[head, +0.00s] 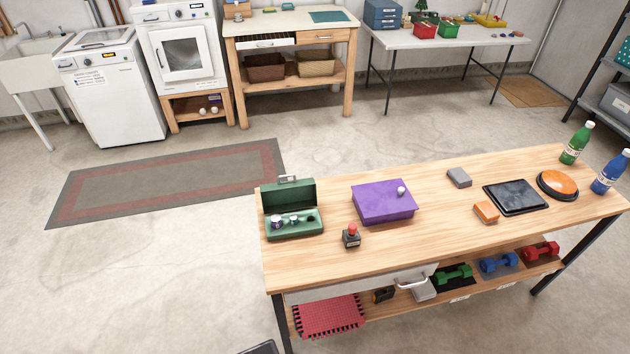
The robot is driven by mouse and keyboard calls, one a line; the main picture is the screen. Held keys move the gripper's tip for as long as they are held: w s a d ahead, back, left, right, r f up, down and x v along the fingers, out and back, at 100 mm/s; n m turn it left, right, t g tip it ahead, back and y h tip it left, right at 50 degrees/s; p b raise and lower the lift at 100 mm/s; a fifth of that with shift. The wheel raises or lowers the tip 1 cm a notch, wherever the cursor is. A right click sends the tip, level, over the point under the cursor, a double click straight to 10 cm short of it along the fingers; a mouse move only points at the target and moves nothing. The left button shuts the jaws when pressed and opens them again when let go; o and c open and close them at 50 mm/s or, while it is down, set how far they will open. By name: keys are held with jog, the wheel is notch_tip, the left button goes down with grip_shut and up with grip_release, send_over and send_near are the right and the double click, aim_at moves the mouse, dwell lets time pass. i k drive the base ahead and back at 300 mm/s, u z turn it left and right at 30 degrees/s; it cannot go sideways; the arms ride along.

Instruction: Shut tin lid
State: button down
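A dark green tin (294,233) sits at the left end of the wooden workbench. Its lid (289,197) stands raised at the back edge, so the tin is open toward me. A small metal handle or clasp (288,179) shows at the lid's top. Several small jar-like items (277,223) with silvery or pale parts are inside the tin. My gripper is not in view.
A purple box (385,203) and a red-topped stamp (351,236) stand right of the tin on the workbench (340,268). Farther right are grey and orange blocks, a dark tray (515,197), an orange disc and two bottles. Bare wood lies in front of the tin.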

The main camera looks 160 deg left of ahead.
aim_at(278, 197)
jog(key=u, duration=0.9)
jog(key=k, duration=0.2)
jog(key=u, duration=3.5)
jog(key=k, duration=0.3)
jog(key=u, duration=0.7)
